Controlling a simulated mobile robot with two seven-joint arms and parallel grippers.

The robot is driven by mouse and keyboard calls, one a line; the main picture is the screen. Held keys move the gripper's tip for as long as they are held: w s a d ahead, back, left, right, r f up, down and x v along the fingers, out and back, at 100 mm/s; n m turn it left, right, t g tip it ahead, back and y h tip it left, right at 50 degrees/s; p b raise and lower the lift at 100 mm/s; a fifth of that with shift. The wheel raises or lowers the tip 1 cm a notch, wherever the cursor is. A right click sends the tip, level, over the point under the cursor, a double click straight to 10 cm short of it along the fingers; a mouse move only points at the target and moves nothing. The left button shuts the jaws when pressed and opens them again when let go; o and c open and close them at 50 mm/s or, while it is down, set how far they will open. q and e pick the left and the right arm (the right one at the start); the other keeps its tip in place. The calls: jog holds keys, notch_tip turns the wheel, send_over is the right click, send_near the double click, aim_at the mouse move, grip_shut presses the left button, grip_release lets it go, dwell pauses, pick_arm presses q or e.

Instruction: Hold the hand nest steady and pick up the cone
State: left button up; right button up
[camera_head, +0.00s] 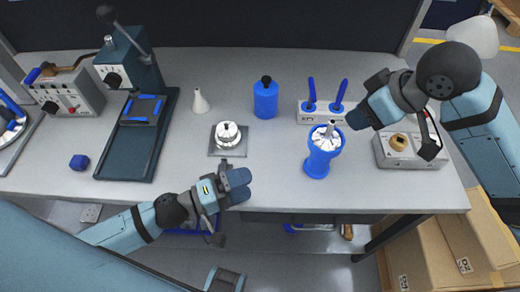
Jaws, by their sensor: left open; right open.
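The small pale cone (199,103) stands upright on the bench, left of the middle. What looks like the hand nest (215,152) is a flat grey square plate just in front and to the right of it, with a round metal part (228,134) on top. My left gripper (237,186) is open and empty in front of the plate, a little apart from it. My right gripper (366,110) is open at the right, near the white block with blue-handled tools and far from the cone. Neither gripper touches the cone.
A dark green tray (128,160) and lever press (126,62) are left; a grey box (405,153) is right.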

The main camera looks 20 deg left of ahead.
aim_at(323, 143)
pick_arm(q)
jog(key=w+d+r+m+t, duration=0.1)
jog(key=w+r+m, duration=0.15)
jog(key=w, duration=0.25)
jog(key=w+r+m+t, duration=0.1)
jog(key=w+r+m, duration=0.1)
jog(key=w+m, duration=0.3)
jog(key=w+d+m+g, duration=0.1)
jog(key=w+d+m, duration=0.1)
jog(key=d+m, duration=0.1)
jog(key=w+d+f+m+g+h, duration=0.1)
jog(key=w+d+m+g, duration=0.1)
jog(key=d+m, duration=0.2)
jog(key=w+d+m+g+h, duration=0.1)
jog(key=d+m, duration=0.3)
jog(key=d, duration=0.2)
jog(key=shift+w+d+f+g, duration=0.25)
jog(key=shift+w+g, duration=0.15)
jog(key=shift+c, duration=0.2)
jog(key=c, duration=0.7)
pick_arm(e)
jog(key=shift+o, duration=0.2)
jog(key=shift+f, duration=0.1)
